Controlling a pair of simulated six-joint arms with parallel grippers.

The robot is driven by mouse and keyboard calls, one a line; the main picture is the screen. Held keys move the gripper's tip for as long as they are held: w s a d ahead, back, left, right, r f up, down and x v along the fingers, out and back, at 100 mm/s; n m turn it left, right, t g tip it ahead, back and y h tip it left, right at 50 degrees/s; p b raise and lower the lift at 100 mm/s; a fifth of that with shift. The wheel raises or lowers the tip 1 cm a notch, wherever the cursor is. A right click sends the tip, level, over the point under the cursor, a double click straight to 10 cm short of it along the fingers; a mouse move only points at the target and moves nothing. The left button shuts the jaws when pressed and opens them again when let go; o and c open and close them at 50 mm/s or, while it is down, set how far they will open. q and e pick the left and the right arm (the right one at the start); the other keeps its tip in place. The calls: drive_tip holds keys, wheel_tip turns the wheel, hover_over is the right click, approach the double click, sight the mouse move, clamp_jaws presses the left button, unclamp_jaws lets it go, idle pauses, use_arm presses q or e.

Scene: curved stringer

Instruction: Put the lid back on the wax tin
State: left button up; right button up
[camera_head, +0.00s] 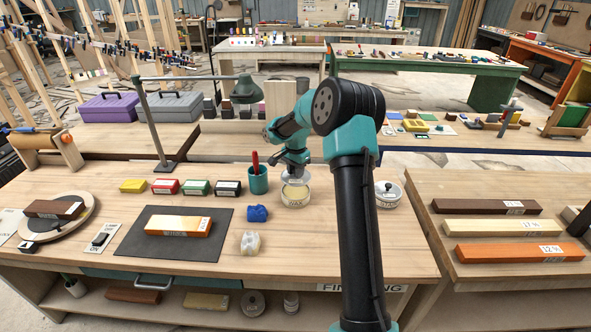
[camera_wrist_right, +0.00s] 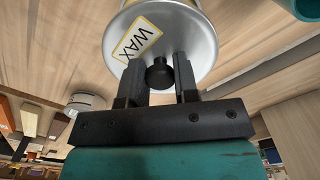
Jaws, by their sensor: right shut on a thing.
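The wax tin (camera_head: 295,201) stands open on the wooden bench, with pale yellow wax showing inside. My right gripper (camera_head: 293,163) is above it, pointing down. In the right wrist view my gripper (camera_wrist_right: 159,74) is shut on the dark knob of the silver lid (camera_wrist_right: 192,37), which has a yellow-edged WAX label. In the head view the lid (camera_head: 296,178) is over the tin's back part, apparently a little above the rim; the exact gap is hard to tell. My left gripper is not in view.
A teal cup (camera_head: 258,182) with a red-handled tool stands just left of the tin. A blue lump (camera_head: 257,213) and a cream lump (camera_head: 251,243) lie in front-left. A round lidded container (camera_head: 388,196) stands right of my arm. A dark mat (camera_head: 150,244) carries an orange block.

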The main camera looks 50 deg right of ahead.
drive_tip(key=shift+f, duration=2.65)
drive_tip(key=shift+f, duration=0.15)
idle(0.5)
drive_tip(key=o, duration=1.5)
drive_tip(key=shift+r, duration=3.5)
drive_tip(key=shift+c, duration=0.5)
